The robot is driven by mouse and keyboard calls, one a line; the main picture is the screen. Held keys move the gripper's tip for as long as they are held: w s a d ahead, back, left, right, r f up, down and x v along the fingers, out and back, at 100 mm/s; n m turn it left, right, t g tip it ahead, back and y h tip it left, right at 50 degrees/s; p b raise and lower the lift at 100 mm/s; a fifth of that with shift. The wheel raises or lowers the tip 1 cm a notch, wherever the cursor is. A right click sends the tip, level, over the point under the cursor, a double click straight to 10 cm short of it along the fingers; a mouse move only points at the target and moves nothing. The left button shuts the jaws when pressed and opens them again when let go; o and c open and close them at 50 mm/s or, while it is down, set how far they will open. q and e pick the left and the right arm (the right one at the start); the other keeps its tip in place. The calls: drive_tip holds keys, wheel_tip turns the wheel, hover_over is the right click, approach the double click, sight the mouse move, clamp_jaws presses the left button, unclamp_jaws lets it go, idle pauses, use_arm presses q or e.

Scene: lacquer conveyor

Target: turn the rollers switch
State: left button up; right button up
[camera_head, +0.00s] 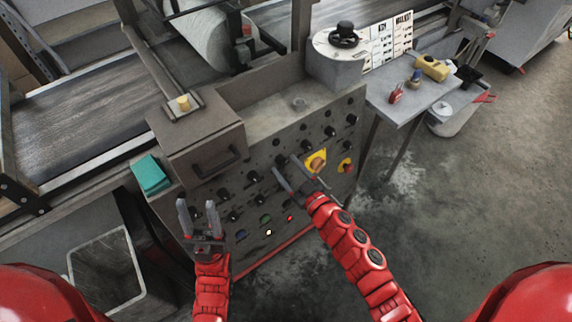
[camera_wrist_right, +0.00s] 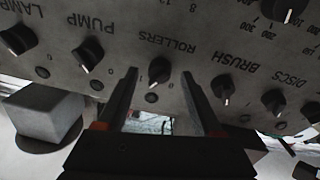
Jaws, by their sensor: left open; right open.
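The rollers switch (camera_wrist_right: 159,70) is a black knob with a pale pointer mark, under the upside-down word ROLLERS on the grey panel in the right wrist view. The mark points toward the lower left of that picture. My right gripper (camera_wrist_right: 160,76) is open, with one finger on each side of the knob; I cannot tell whether they touch it. In the head view my right gripper (camera_head: 287,170) is at the control panel (camera_head: 318,132), and the switch is hard to single out there. My left gripper (camera_head: 197,206) is open and empty, before the panel's left part.
The pump knob (camera_wrist_right: 89,54) and brush knob (camera_wrist_right: 222,87) flank the rollers switch. A yellow-backed switch (camera_head: 316,162) sits right of my right gripper. A teal block (camera_head: 151,175) lies left of the panel. A side table (camera_head: 420,98) stands right; open floor lies beyond it.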

drive_tip(key=shift+w+a, duration=0.25)
drive_tip(key=shift+w, duration=0.15)
clamp_jaws()
drive_tip(key=shift+n, duration=0.3)
drive_tip(key=n+b, duration=0.1)
drive_tip(key=n, duration=0.1)
drive_tip(key=shift+f+n+g+y, duration=0.1)
drive_tip(key=shift+n+g+y, duration=0.2)
drive_tip(key=shift+n+y, duration=0.1)
drive_tip(key=n+b, duration=0.2)
drive_tip(key=n, duration=0.2)
drive_tip(key=shift+d+g+y, duration=0.1)
drive_tip(key=shift+g+y, duration=0.2)
drive_tip(key=shift+g, duration=0.1)
drive_tip(key=n+b, duration=0.1)
drive_tip(key=n, duration=0.2)
drive_tip(key=n+g+b, duration=0.1)
drive_tip(key=n, duration=0.2)
drive_tip(key=shift+w+d+y, duration=0.1)
drive_tip(key=shift+y, duration=0.2)
drive_tip(key=shift+n, duration=0.3)
